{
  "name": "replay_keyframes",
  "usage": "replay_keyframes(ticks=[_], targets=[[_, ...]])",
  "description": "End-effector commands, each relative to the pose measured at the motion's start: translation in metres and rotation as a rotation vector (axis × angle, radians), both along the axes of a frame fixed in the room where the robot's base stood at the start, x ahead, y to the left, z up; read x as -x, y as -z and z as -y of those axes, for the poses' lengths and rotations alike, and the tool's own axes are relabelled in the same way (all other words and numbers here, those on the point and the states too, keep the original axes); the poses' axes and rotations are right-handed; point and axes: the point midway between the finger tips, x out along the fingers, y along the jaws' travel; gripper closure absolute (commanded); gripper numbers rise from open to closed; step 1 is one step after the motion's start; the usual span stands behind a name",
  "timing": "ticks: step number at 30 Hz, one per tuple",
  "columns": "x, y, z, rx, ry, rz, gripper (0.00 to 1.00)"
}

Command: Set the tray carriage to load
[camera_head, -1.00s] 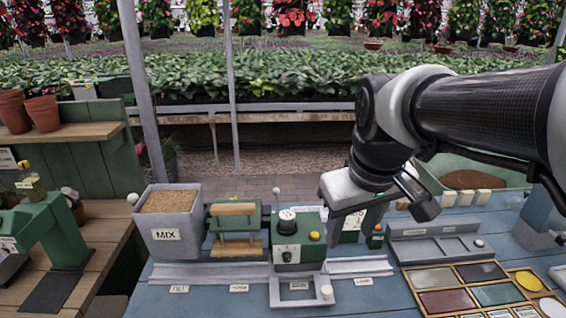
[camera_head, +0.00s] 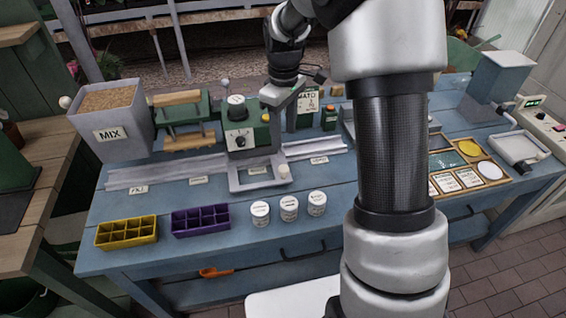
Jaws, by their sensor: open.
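The tray carriage (camera_head: 234,185) is a grey open frame with a white round knob (camera_head: 284,171) at its right. It sits on a grey rail (camera_head: 165,174) in front of the green machine with a dial (camera_head: 240,139). Small labels line the rail's front. The right-end label (camera_head: 319,160) appears to read LOAD, and the carriage is left of it, at the label before. My gripper (camera_head: 285,97) is open above and behind the carriage, near the machine's top right, apart from the knob. Its fingertips are small and hard to make out.
A yellow tray (camera_head: 127,234), a purple tray (camera_head: 201,220) and three white pots (camera_head: 289,208) stand in front of the rail. A MIX hopper (camera_head: 112,119) is at left. A green box (camera_head: 303,108) stands behind the rail. My arm hides part of the bench at right.

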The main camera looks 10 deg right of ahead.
Motion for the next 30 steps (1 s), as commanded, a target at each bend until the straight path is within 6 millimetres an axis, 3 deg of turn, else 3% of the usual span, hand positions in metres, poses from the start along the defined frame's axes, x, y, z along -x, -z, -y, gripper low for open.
replay_keyframes(ticks=[9, 15, 21, 30], targets=[[0.002, 0.073, 0.000, 0.000, 0.001, -0.004, 0.55], [0.001, 0.107, -0.001, 0.000, 0.001, -0.001, 0.55], [0.000, 0.123, 0.000, 0.000, 0.002, 0.000, 0.55], [0.000, 0.125, 0.000, 0.000, 0.002, 0.001, 0.55]])
